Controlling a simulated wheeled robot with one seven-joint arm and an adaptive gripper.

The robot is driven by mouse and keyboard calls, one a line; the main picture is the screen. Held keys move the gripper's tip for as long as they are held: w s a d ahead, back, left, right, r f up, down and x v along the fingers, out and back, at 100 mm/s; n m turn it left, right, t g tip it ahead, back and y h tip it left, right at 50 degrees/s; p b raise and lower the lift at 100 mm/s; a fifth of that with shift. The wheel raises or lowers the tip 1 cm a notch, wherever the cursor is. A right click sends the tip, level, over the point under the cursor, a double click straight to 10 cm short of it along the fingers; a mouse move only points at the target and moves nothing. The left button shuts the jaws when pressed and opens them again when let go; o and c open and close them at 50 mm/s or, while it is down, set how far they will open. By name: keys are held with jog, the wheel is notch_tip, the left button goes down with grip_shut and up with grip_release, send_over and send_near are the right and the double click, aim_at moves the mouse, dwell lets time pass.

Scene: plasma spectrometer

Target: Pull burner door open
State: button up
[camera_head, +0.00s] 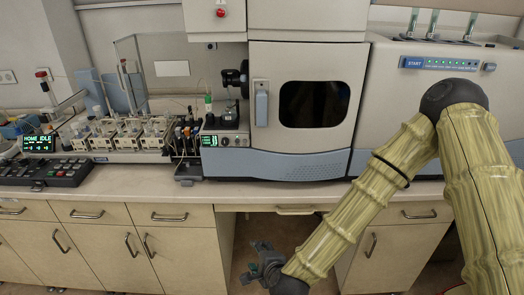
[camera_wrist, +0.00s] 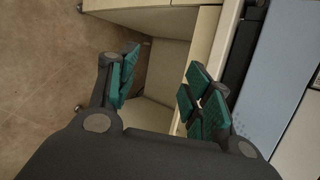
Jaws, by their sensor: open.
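The burner door (camera_head: 307,95) is a light grey panel with a dark window on the spectrometer, in the middle of the head view. It looks shut. Its upright blue-grey handle (camera_head: 261,103) is on the door's left side. My gripper (camera_head: 259,262) is low in front of the bench, below the counter and well away from the door. In the wrist view my gripper (camera_wrist: 158,88) has its green-padded fingers spread apart with nothing between them. The wrist view does not show the handle.
The counter (camera_head: 180,185) runs across the view, with cabinets (camera_head: 180,250) below. A pump unit (camera_head: 125,135) and a dark control panel (camera_head: 45,173) with a green-text display stand at left. A unit with a blue START label (camera_head: 414,62) stands at right, partly behind my arm.

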jog(key=w+a+r+m+t, duration=0.1)
jog(key=w+r+m+t, duration=0.3)
jog(key=r, duration=0.6)
jog(key=w+a+r+m+t, duration=0.1)
jog(key=w+r+m, duration=0.4)
jog(key=r, duration=0.5)
jog(key=m+t+h, duration=0.3)
jog(key=m+h, duration=0.1)
jog(key=m, duration=0.6)
send_near(262, 107)
jog(key=w+p, duration=0.4)
jog(key=w, duration=0.6)
jog(key=shift+w, duration=0.3)
jog(key=shift+c, duration=0.2)
grip_shut()
